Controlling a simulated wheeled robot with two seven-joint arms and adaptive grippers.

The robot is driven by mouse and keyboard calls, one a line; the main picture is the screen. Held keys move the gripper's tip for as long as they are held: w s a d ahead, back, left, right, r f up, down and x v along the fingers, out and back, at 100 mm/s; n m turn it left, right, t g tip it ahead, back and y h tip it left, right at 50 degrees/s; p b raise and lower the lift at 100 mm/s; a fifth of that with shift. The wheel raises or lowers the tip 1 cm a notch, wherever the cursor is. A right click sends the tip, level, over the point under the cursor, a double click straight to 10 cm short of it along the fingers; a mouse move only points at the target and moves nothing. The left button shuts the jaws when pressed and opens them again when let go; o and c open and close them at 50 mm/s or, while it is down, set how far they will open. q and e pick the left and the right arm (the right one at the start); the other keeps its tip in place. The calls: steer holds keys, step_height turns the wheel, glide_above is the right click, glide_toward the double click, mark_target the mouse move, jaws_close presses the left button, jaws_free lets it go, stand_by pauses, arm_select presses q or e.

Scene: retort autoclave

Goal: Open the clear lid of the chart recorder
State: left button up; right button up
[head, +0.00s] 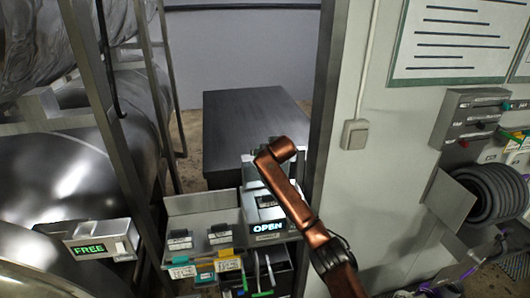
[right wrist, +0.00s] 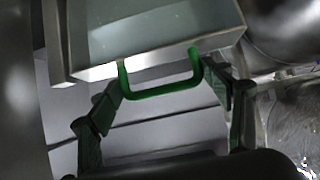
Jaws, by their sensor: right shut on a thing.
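The clear lid (right wrist: 160,25), a pale see-through pane in a metal frame, fills the top of the right wrist view. A green U-shaped handle (right wrist: 163,89) stands out from its lower edge. My right gripper (right wrist: 170,92) is shut on this handle, with one finger at each end of it. How far the lid is raised cannot be told. In the head view my copper-coloured right arm reaches up from the bottom and bends over a grey unit with a lit OPEN sign (head: 268,227); the gripper itself is hidden there. My left gripper is not in view.
A dark table (head: 255,125) stands behind. A sloped grey panel (head: 205,228) with labels is left of the OPEN sign. A box reading FREE (head: 90,248) is at the left.

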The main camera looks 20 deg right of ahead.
steer(key=o, duration=1.2)
steer(key=shift+r, duration=0.45)
steer(key=shift+o, duration=0.9)
steer(key=shift+s+f, duration=0.15)
steer(key=v, duration=1.2)
steer(key=shift+c, duration=0.4)
